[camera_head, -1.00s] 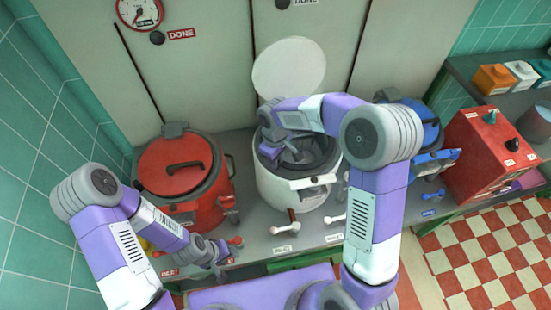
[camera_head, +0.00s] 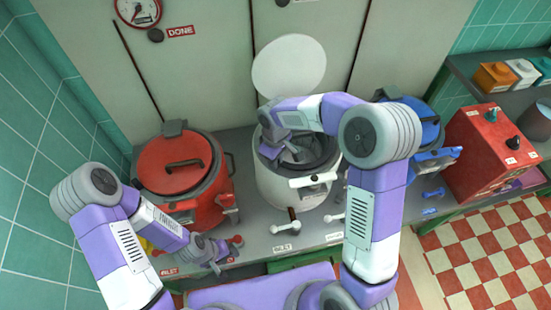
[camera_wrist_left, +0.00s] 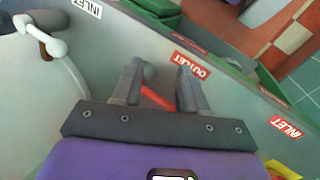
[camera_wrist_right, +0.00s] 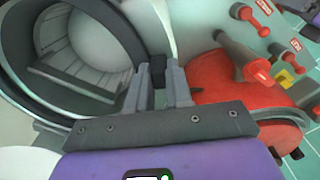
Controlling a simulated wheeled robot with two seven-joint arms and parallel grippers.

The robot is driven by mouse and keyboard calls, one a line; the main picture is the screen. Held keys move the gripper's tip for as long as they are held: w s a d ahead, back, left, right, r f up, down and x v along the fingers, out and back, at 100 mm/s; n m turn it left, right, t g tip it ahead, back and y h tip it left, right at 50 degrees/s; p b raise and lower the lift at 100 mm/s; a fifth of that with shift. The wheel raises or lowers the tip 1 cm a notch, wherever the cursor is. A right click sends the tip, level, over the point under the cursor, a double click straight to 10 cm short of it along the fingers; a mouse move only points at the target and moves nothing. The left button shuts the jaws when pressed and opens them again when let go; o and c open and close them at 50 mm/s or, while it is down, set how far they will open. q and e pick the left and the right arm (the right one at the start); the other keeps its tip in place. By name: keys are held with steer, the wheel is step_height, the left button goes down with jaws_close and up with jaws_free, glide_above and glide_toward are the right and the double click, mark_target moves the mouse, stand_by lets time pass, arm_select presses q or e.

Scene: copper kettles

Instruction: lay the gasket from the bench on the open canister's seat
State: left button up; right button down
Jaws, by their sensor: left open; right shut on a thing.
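The open white canister (camera_head: 283,188) stands mid-bench with its white lid (camera_head: 290,66) raised behind it. My right gripper (camera_head: 291,154) is at the left side of its mouth. In the right wrist view my right gripper (camera_wrist_right: 157,78) is shut on a small black part, apparently the gasket (camera_wrist_right: 158,68). A dark ring runs round the canister mouth there; I cannot tell how much of it is gasket or whether it touches the seat. My left gripper (camera_head: 217,264) is open and empty by the bench front; it also shows in the left wrist view (camera_wrist_left: 160,88).
A closed red canister (camera_head: 177,165) stands left of the white one, a blue canister (camera_head: 422,130) right. A red box (camera_head: 490,150) is at the far right. Valve handles, including a brown one (camera_head: 292,217), line the bench front. A red-and-grey handle (camera_wrist_left: 152,95) lies beyond my left fingers.

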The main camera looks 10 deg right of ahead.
arm_select(q)
steer(key=shift+f, duration=0.1)
arm_select(e)
steer(key=shift+f, duration=0.2)
steer(key=c, duration=1)
jaws_free()
steer(key=shift+o, duration=0.2)
step_height(320, 180, up, 8)
steer(key=shift+f+p, duration=0.15)
steer(key=shift+p, duration=0.65)
arm_select(q)
steer(key=shift+r, duration=0.85)
steer(key=shift+s, duration=0.1)
arm_select(e)
steer(key=shift+s+f, duration=0.1)
